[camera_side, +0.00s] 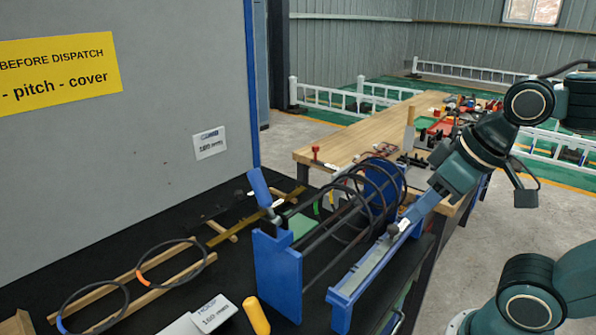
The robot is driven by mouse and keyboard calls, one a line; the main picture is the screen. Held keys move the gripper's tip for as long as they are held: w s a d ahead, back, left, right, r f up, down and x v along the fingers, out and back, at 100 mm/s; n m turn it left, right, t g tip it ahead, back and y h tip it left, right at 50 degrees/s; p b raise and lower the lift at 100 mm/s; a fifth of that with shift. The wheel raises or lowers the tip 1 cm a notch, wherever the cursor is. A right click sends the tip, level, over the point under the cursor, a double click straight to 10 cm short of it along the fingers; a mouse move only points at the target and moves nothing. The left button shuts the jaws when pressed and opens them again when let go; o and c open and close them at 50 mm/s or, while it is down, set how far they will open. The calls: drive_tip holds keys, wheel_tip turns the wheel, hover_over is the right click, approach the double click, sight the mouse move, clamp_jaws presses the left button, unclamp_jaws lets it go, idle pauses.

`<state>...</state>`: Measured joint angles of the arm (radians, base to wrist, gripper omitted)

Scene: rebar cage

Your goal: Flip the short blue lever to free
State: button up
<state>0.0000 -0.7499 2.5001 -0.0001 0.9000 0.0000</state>
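A short blue lever (259,188) stands tilted up and to the left above the blue end plate (277,275) of the rebar cage stand. Its lower end meets a small metal fitting. My gripper (424,201) is at the far right end of the stand, well apart from this lever. It points down and left beside a blue-grey part near the rail's far end. Its fingertips are too small and overlapped to tell whether they are open or touching anything.
Dark rebar hoops (345,205) and long bars span the stand up to a blue disc (384,186). A blue rail (372,268) runs along its right side. Two loose hoops lie on wooden strips (130,290) at left. A grey panel rises behind.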

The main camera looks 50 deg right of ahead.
drive_tip(key=shift+c, duration=0.5)
drive_tip(key=shift+w, duration=0.1)
clamp_jaws()
drive_tip(key=w+a+f+m+y, duration=0.1)
drive_tip(key=w+a+m+y, duration=0.4)
drive_tip(key=w, duration=0.9)
drive_tip(key=w+d+r+m+t+y, duration=0.1)
drive_tip(key=w+d+m+y, duration=0.1)
drive_tip(key=w+m+y, duration=0.3)
drive_tip(key=shift+w+d+r+t+y, duration=0.3)
drive_tip(key=shift+w+d+r+y, duration=0.05)
drive_tip(key=shift+w+y, duration=1.3)
drive_tip(key=shift+s, duration=0.1)
